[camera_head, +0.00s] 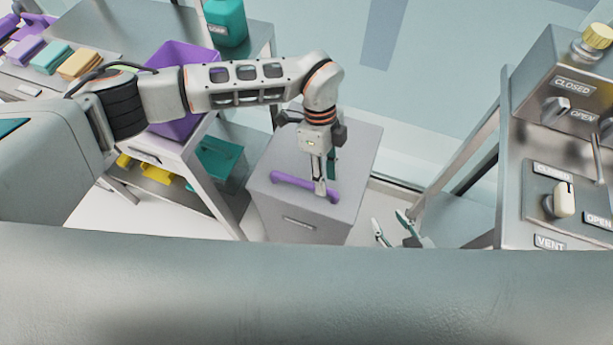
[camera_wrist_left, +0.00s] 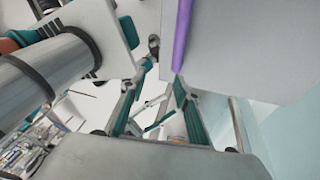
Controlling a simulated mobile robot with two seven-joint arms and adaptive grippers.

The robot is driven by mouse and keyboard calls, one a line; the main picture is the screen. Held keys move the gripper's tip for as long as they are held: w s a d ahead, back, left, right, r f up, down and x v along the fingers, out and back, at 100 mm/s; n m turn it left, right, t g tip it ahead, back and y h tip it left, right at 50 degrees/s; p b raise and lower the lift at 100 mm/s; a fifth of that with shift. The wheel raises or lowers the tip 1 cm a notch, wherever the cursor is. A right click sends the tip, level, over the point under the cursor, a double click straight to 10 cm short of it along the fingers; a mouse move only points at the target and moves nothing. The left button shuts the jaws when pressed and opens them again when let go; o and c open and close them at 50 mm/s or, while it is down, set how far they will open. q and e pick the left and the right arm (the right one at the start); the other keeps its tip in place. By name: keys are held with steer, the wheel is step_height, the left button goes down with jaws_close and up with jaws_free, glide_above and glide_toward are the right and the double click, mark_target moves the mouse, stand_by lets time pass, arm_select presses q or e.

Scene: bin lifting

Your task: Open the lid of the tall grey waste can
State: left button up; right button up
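The tall grey waste can (camera_head: 302,226) stands in the middle of the head view, seen from above. Its grey lid (camera_head: 355,160) lies flat and closed, with a purple bar handle (camera_head: 290,181) along the near side. My left gripper (camera_head: 326,186) points down at the handle's right end, its fingers apart; in the left wrist view its fingers (camera_wrist_left: 165,62) are spread beside the purple handle (camera_wrist_left: 182,38). I cannot tell whether they touch the handle. My right gripper (camera_head: 388,217) is open and empty, low and right of the can.
A bench with a purple bin (camera_head: 182,58) and coloured blocks (camera_head: 80,63) stands left of the can. A green container (camera_head: 226,22) is behind. A metal control panel (camera_head: 562,130) stands at the right. A glass wall is behind the can.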

arm_select(q)
steer(key=n+t+y, duration=0.2)
glide_toward(303, 181)
steer(key=f, duration=0.6)
steer(key=s+f, duration=0.1)
steer(key=f, duration=0.1)
steer(key=shift+a+f, duration=0.15)
steer(key=shift+f, duration=0.2)
steer(key=shift+c, duration=0.4)
jaws_close()
